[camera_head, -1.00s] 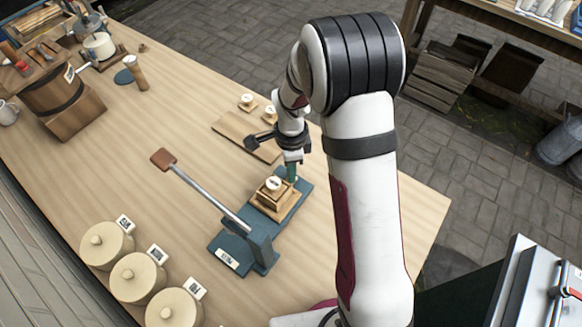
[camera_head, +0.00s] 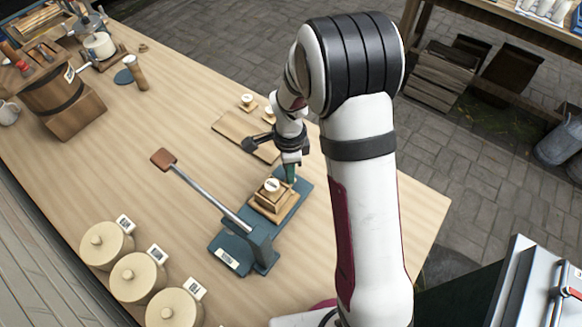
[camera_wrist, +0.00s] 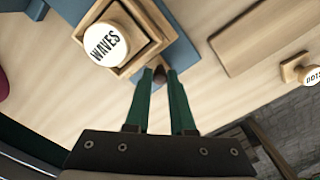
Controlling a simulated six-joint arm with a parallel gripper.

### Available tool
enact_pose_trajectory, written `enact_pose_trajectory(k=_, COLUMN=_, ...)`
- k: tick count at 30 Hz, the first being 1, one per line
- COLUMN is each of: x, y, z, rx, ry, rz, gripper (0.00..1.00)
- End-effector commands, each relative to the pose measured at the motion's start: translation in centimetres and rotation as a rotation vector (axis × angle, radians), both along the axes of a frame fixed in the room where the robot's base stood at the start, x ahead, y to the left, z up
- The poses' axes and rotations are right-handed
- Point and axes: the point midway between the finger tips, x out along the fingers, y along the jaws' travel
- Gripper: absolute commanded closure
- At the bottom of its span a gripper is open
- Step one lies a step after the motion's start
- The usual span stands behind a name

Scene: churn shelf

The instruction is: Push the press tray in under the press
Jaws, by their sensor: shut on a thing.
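The press (camera_head: 258,245) is a blue-grey stand with a long base plate. Its lever (camera_head: 205,195) slants up to the left, ending in a brown pad. The wooden press tray (camera_head: 265,212) sits on the plate, close beside the press upright. It carries a stepped wooden block topped by a round stamp, marked WAVES (camera_wrist: 104,44) in the wrist view. My gripper (camera_head: 290,174) is at the tray's far end, away from the upright. In the wrist view its green fingers (camera_wrist: 161,78) are shut on the tray's small brown knob (camera_wrist: 160,73), which they partly hide.
A wooden board (camera_head: 240,130) and small round stamps (camera_head: 247,101) lie behind my gripper. Several lidded crocks (camera_head: 137,276) with labels stand at the front left. A wooden churn (camera_head: 50,95) stands far left. The middle of the table left of the press is clear.

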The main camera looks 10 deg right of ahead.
Motion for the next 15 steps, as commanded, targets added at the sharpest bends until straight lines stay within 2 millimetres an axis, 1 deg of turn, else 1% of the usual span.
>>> enact_pose_trajectory(k=6, x=-3.4, y=3.6, z=0.1, rx=0.000, ry=-0.001, rz=0.007, gripper=1.00)
enact_pose_trajectory(k=9, x=-4.7, y=5.0, z=0.1, rx=0.001, ry=-0.003, rz=0.004, gripper=1.00)
enact_pose_trajectory(k=12, x=-5.5, y=5.7, z=0.0, rx=0.001, ry=-0.003, rz=0.003, gripper=1.00)
enact_pose_trajectory(k=15, x=-5.9, y=6.0, z=0.0, rx=0.001, ry=-0.003, rz=0.001, gripper=1.00)
